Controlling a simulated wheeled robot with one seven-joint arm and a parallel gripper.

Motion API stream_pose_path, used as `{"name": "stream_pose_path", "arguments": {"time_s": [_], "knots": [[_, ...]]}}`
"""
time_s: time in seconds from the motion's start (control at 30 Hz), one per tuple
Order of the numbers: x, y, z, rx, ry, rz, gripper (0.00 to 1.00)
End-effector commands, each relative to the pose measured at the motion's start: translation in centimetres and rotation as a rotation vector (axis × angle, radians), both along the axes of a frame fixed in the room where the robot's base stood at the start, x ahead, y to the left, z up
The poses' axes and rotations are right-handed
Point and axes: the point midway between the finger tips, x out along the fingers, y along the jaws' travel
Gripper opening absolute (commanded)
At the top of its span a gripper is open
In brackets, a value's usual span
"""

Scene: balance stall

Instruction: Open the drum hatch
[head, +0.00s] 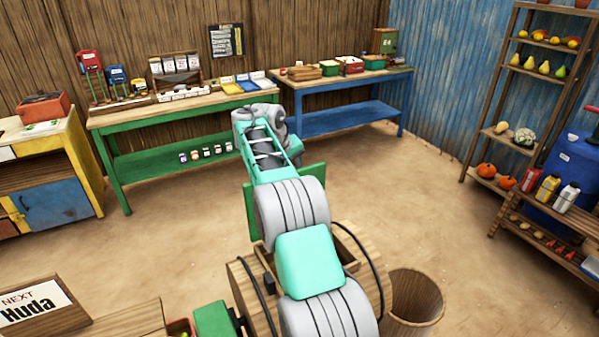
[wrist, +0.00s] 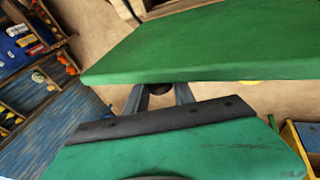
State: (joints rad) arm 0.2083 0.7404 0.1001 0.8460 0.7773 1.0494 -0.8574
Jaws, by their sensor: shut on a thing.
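The wooden drum (head: 245,290) with dark bands stands at the bottom centre of the head view, partly behind my arm. An opening with a wooden rim (head: 350,262) shows in its top. The green hatch (head: 250,212) is raised behind my arm, clear of that opening. In the wrist view the green hatch panel (wrist: 200,42) spans the upper part, and a dark strip with screws (wrist: 165,120) borders a lower green surface. My gripper (wrist: 160,96) is shut on a small dark part at the hatch, seemingly its handle, mostly hidden. The head view hides my gripper behind the arm.
A wooden bucket (head: 416,300) stands right of the drum. A green bench (head: 115,122) and a blue bench (head: 340,88) line the back wall. A loaded shelf rack (head: 480,130) is at the right. The floor between is clear.

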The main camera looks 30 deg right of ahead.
Motion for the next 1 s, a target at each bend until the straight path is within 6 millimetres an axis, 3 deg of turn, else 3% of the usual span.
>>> {"name": "stream_pose_path", "arguments": {"time_s": [0.57,0.6,0.83,1.0], "knots": [[0.34,0.73,-0.66,0.003,0.009,0.011,0.00],[0.34,0.72,-0.66,0.003,0.009,0.010,0.33],[0.36,0.63,-0.43,0.001,0.006,0.009,0.50],[0.35,0.46,-0.31,0.001,0.004,0.006,0.50]]}}
